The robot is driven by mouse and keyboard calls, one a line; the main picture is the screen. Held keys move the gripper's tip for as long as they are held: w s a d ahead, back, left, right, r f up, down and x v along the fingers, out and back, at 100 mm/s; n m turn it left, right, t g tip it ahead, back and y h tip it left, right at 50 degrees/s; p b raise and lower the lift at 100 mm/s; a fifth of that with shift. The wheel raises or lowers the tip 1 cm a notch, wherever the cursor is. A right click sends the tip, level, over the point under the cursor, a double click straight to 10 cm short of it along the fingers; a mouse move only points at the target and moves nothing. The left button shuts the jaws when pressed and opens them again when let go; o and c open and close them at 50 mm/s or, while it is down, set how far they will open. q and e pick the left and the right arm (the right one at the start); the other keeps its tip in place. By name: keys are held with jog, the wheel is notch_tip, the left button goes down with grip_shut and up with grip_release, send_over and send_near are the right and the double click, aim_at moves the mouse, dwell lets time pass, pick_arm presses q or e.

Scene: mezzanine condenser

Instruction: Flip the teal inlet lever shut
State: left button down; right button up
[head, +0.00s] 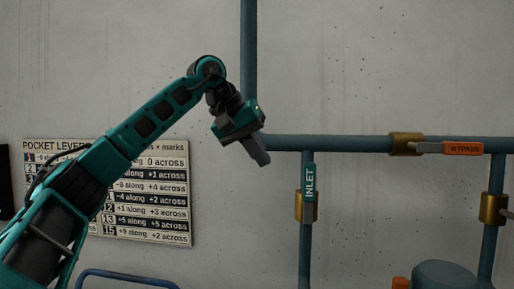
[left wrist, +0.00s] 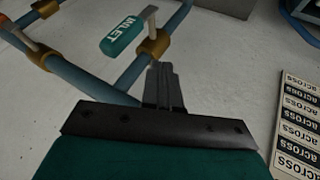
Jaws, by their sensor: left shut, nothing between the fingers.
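The teal inlet lever (head: 309,183), marked INLET, stands upright, in line with its vertical blue pipe, above a brass valve body (head: 306,208) in the head view. In the left wrist view the inlet lever (left wrist: 122,35) sticks out beside the brass valve (left wrist: 152,44). My left gripper (head: 262,160) is shut and empty, up and to the left of the lever in the head view, apart from it. Its closed fingers (left wrist: 163,80) point toward the valve in the left wrist view. My right gripper is not in view.
A horizontal blue pipe (head: 350,143) runs right to a brass valve with an orange BYPASS lever (head: 463,148). Another brass valve (head: 491,208) sits at the right edge. A POCKET LEVER chart (head: 150,205) hangs behind my left arm. A blue rail (head: 125,275) is below.

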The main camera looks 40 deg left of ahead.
aim_at(309, 194)
pick_arm(q)
jog(key=w+d+f, duration=0.4)
jog(key=w, duration=0.1)
jog(key=shift+d+f, duration=0.15)
jog(key=shift+d, duration=0.1)
dwell(0.3)
